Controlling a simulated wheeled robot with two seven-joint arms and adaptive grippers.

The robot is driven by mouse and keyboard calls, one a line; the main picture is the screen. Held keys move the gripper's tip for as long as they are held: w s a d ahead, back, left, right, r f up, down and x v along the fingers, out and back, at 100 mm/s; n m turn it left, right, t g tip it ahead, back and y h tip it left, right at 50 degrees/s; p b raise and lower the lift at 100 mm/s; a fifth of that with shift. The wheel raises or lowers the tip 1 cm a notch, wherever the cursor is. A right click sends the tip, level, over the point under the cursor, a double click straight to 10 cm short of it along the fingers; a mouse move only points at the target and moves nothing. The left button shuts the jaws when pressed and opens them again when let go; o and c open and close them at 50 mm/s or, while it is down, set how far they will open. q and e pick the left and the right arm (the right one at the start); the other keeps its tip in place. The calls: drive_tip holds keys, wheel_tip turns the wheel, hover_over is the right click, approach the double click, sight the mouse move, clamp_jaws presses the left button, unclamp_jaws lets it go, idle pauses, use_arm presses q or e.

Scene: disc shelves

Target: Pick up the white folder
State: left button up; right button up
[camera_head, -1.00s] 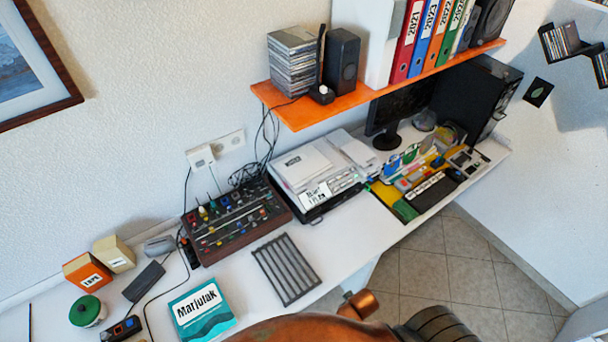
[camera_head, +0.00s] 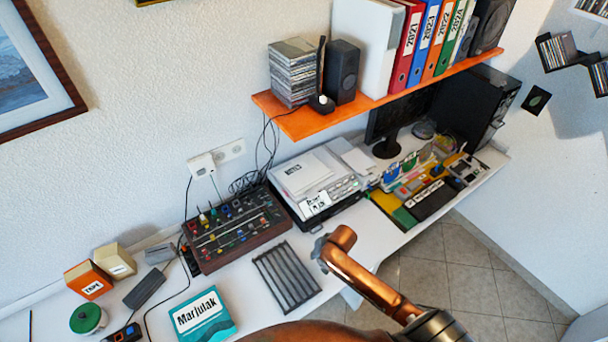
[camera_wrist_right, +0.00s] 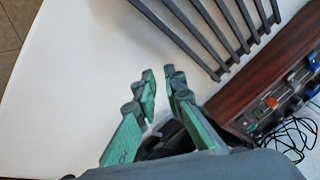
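The white folder (camera_head: 365,45) stands upright on the orange wall shelf, left of the red folder and right of the black speaker. Only its broad side and part of its spine edge show. My right gripper (camera_head: 320,247) is far below it, over the desk beside the grey slatted rack; it shows only as a small dark end on the copper arm. In the right wrist view, its green-and-grey fingers (camera_wrist_right: 163,88) stand apart with nothing between them. My left gripper is not in view.
The orange shelf (camera_head: 310,122) also carries a CD stack (camera_head: 293,72), a speaker (camera_head: 342,70) and several coloured folders. Below are a mixer (camera_head: 236,232), a printer (camera_head: 308,175) and a monitor. The slatted rack (camera_head: 286,277) lies flat on the desk.

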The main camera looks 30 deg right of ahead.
drive_tip(key=w+d+r+m, duration=0.2)
drive_tip(key=w+r, duration=0.1)
drive_tip(key=w, duration=0.2)
drive_tip(key=w+d+r+m, duration=0.2)
drive_tip(key=w+d+r, duration=0.1)
drive_tip(key=w, duration=0.2)
drive_tip(key=m+t, duration=0.1)
drive_tip(key=m, duration=0.6)
approach(311, 187)
drive_tip(key=f, duration=0.2)
drive_tip(key=shift+w, duration=0.5)
drive_tip(key=shift+h, duration=0.3)
drive_tip(key=x, duration=0.7)
drive_tip(key=shift+a, duration=0.3)
drive_tip(key=shift+s, duration=0.1)
drive_tip(key=shift+r, duration=0.1)
drive_tip(key=shift+c, duration=0.2)
clamp_jaws()
